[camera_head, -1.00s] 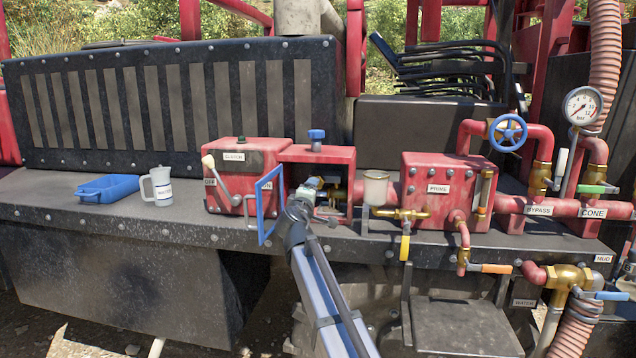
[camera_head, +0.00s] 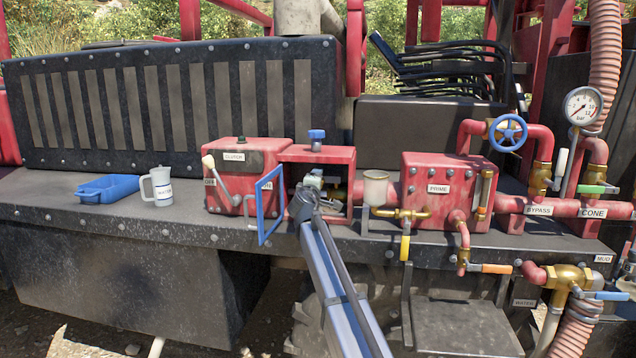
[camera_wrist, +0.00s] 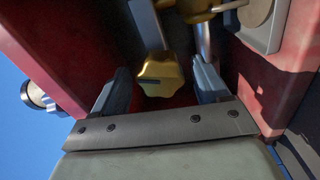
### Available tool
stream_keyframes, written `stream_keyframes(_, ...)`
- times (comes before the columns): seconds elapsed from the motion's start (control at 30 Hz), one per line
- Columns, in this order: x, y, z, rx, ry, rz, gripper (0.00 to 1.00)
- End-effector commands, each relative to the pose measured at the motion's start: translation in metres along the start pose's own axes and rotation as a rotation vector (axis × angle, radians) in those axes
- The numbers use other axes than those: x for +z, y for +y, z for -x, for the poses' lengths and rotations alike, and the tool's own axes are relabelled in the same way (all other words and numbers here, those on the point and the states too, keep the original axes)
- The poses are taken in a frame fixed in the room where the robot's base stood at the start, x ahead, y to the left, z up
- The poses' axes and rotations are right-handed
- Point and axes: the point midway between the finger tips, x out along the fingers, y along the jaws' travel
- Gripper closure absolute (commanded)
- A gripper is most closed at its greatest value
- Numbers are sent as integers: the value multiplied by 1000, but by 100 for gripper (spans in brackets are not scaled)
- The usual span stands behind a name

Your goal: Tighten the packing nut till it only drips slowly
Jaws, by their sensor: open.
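A brass lobed piece (camera_wrist: 160,74), seemingly the packing nut, shows in the wrist view inside a red-walled housing. My gripper (camera_wrist: 163,82) is open, with one finger on each side of the brass piece. A gap shows on both sides; whether the fingertips reach past it is hard to tell. In the head view my gripper (camera_head: 316,180) is at the open front of the red housing (camera_head: 340,155) and hides most of its inside. A little brass shows behind it. No drip can be made out.
A blue-framed door (camera_head: 262,212) stands open left of the housing, close to my arm. Red housing walls (camera_wrist: 75,45) flank the gripper. A cup-topped brass fitting (camera_head: 376,188) stands just right.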

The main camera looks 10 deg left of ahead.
Motion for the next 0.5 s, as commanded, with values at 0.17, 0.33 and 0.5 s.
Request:
stream_keyframes(0.17,0,0,-25,0,0,0,25)
stream_keyframes(0.33,0,0,-30,0,1,0,25)
stream_keyframes(0.5,0,0,-30,0,1,0,25)
